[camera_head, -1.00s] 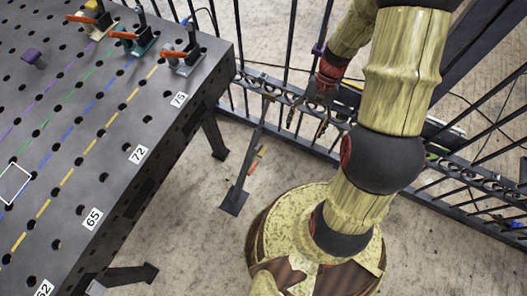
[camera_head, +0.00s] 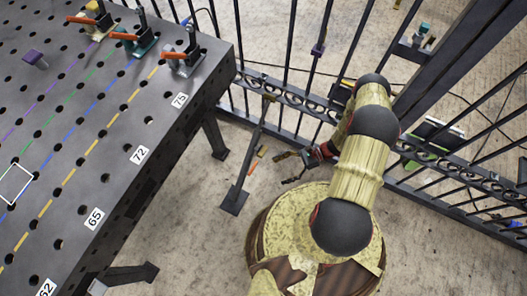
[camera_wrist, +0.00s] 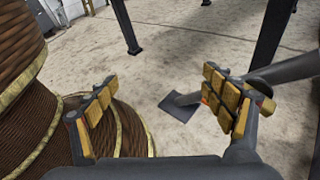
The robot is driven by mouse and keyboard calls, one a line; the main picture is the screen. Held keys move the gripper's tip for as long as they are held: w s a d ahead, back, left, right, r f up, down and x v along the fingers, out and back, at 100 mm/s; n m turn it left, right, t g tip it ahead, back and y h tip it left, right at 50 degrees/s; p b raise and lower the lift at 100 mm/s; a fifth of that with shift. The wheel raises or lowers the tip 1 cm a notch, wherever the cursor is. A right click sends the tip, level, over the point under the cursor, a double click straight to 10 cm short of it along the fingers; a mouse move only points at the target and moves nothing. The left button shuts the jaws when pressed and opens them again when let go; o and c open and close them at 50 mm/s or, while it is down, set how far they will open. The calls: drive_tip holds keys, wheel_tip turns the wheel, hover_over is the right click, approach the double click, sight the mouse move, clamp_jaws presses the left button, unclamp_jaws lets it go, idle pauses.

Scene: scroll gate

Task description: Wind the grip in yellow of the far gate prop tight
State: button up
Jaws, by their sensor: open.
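A dark gate prop (camera_head: 245,178) slants from the barred gate to a flat foot on the floor. A small yellow grip (camera_head: 262,152) and an orange piece (camera_head: 253,168) show on it; I cannot tell if this is the far prop. My gripper (camera_head: 284,168) is open and empty, just right of the prop and apart from it. In the wrist view my gripper (camera_wrist: 163,92) spreads its two padded fingers. The prop's foot plate (camera_wrist: 178,108) shows beyond the gap, and its bar runs right behind the right finger. The yellow grip is not clear there.
A perforated table (camera_head: 120,120) with orange-handled clamps (camera_head: 185,55) fills the left. The barred gate (camera_head: 300,105) stands behind. Teal and yellow parts (camera_head: 422,32) show beyond the gate, too small to identify. Concrete floor (camera_head: 185,220) lies free left of the prop.

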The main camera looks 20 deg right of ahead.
drive_tip(key=a+f+m+t, duration=0.5)
drive_tip(key=f+m+t, duration=0.2)
drive_tip(key=f, duration=0.4)
drive_tip(key=m+t+h, duration=0.2)
drive_tip(key=m+t, duration=0.2)
drive_tip(key=t, duration=0.2)
approach(264, 151)
drive_tip(key=w+a+f, duration=0.1)
drive_tip(key=w+a, duration=0.1)
drive_tip(key=shift+b+x, duration=0.65)
drive_tip(key=shift+x, duration=3.05)
drive_tip(key=c, duration=0.3)
drive_tip(key=c, duration=0.8)
drive_tip(key=shift+c, duration=0.4)
